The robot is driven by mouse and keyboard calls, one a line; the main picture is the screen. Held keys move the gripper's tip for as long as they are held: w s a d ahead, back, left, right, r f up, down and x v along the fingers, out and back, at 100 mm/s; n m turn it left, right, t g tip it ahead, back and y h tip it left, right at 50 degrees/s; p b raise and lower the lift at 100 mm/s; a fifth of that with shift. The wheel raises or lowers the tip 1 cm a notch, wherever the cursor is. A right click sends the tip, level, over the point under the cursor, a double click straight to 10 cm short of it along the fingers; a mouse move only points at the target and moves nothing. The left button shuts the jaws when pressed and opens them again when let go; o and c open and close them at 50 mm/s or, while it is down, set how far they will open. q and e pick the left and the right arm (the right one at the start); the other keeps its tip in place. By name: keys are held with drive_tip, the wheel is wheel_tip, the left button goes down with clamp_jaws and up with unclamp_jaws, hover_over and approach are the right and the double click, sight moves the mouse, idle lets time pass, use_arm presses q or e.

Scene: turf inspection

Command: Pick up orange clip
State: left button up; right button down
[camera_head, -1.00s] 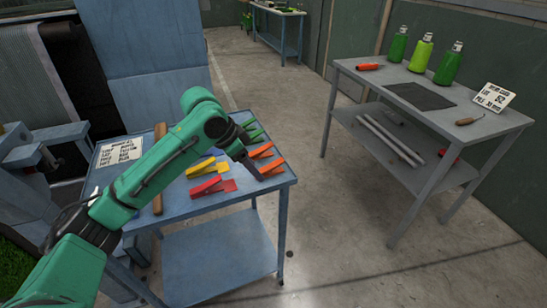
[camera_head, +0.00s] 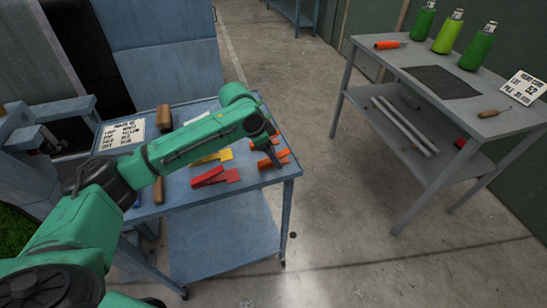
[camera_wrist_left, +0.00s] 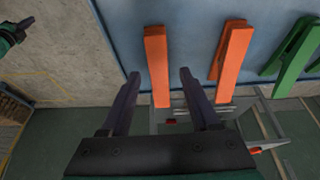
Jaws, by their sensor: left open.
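My left gripper (camera_head: 270,157) is open over the right front part of the blue table (camera_head: 240,189). An orange clip (camera_wrist_left: 157,62) lies flat on the table. In the left wrist view its near end shows in the gap between the open fingers (camera_wrist_left: 160,75); I cannot tell if they touch it. A second orange clip (camera_wrist_left: 232,50) lies to its right, outside the fingers. In the head view the orange clips (camera_head: 279,162) are partly covered by the gripper.
A red clip (camera_head: 208,177) and a yellow clip (camera_head: 222,155) lie left of the gripper. Green clips (camera_wrist_left: 293,46) lie beyond the orange ones. A grey table with bottles (camera_head: 478,49) stands right, across clear floor.

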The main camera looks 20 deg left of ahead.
use_arm(q)
drive_tip(key=shift+w+d+f, duration=0.1)
drive_tip(key=shift+d+f, duration=0.15)
drive_tip(key=shift+f, duration=0.3)
clamp_jaws()
drive_tip(key=shift+r, duration=0.1)
